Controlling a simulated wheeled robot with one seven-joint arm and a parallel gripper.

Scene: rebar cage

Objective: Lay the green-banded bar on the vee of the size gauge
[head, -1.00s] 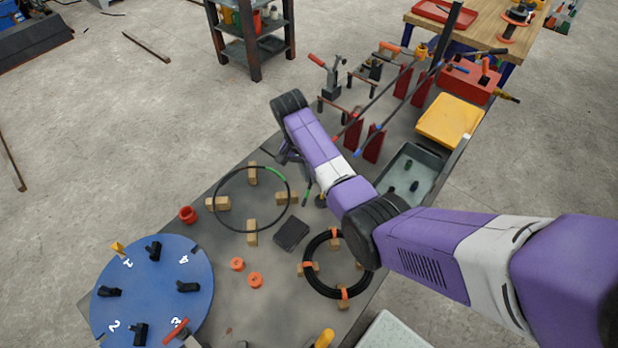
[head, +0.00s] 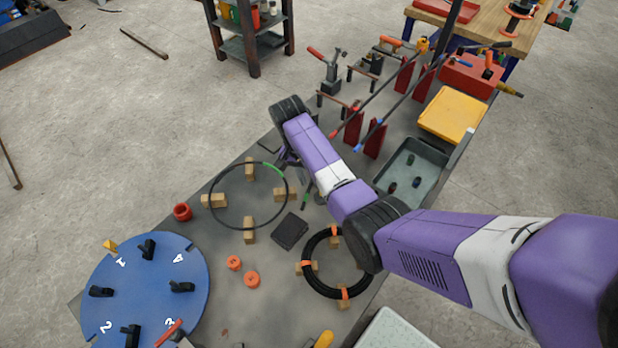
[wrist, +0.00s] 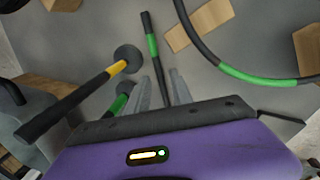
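A dark bar with a green band (wrist: 152,45) runs up the wrist view, with its lower end between the fingers of my gripper (wrist: 160,90). The fingers are apart, with gaps beside the bar; whether they touch it cannot be seen. A small green-marked bar also shows beside my arm in the head view (head: 306,197). A yellow-banded bar (wrist: 118,67) with a round dark end lies to the left, and another green band (wrist: 119,101) shows near the left finger. I cannot clearly make out the size gauge or its vee. My arm hides part of the bench.
A large hoop with a green section (head: 209,203) rests on wooden blocks, right of the fingers in the wrist view (wrist: 258,80). A black coil (head: 308,262), a blue numbered turntable (head: 150,290), red stands (head: 375,141) holding long bars and a grey tray (head: 414,165) occupy the bench.

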